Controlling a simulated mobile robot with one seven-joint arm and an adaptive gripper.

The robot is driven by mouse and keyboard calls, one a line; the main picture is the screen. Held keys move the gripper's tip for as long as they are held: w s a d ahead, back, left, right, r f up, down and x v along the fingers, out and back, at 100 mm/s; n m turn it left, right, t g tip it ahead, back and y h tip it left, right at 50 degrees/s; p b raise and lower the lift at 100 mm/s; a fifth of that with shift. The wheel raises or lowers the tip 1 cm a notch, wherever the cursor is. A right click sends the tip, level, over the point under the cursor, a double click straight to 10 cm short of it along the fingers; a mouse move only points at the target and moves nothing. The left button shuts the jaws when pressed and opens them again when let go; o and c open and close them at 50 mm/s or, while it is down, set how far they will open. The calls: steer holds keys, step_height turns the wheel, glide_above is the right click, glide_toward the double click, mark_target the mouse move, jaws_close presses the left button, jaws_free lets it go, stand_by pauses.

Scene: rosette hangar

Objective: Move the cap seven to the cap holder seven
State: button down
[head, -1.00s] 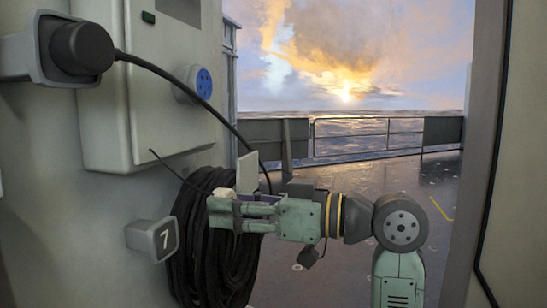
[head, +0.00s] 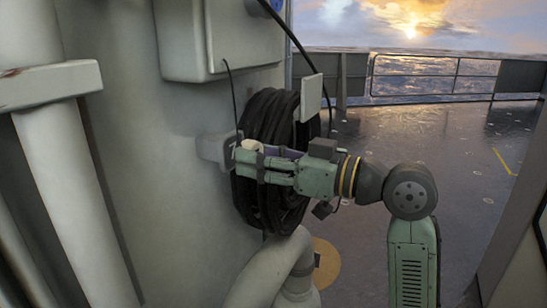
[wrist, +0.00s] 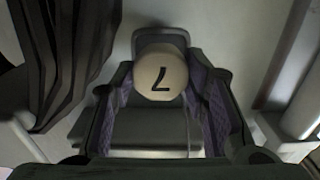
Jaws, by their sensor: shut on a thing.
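The cap seven (wrist: 161,76) is round and cream, with a black 7 upside down in the wrist view. It sits between the purple-padded fingers of my gripper (wrist: 165,105), which is shut on it. In the head view a bit of the cap (head: 246,146) shows at the tips of my gripper (head: 244,160). The grey cap holder seven (head: 213,148) juts from the wall just left of the fingertips. In the wrist view a grey holder (wrist: 160,36) shows right behind the cap. I cannot tell whether cap and holder touch. The holder's number is hidden now.
A coil of black cable (head: 270,205) hangs on the wall behind my gripper. A grey wall box (head: 215,40) is above it, and a thick bent pipe (head: 270,270) is below. Open deck (head: 430,140) lies to the right.

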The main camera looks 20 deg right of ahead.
steer(key=shift+w+a, duration=0.4)
steer(key=shift+w, duration=0.05)
steer(key=shift+w+a, duration=0.35)
steer(key=shift+w, duration=0.1)
stand_by(1.4)
steer(key=c, duration=0.8)
jaws_free()
steer(key=shift+c, duration=0.2)
steer(key=shift+d, duration=0.15)
steer(key=shift+s+d, duration=0.2)
steer(key=shift+s, duration=0.05)
steer(key=v, duration=1.1)
steer(key=shift+s, duration=0.2)
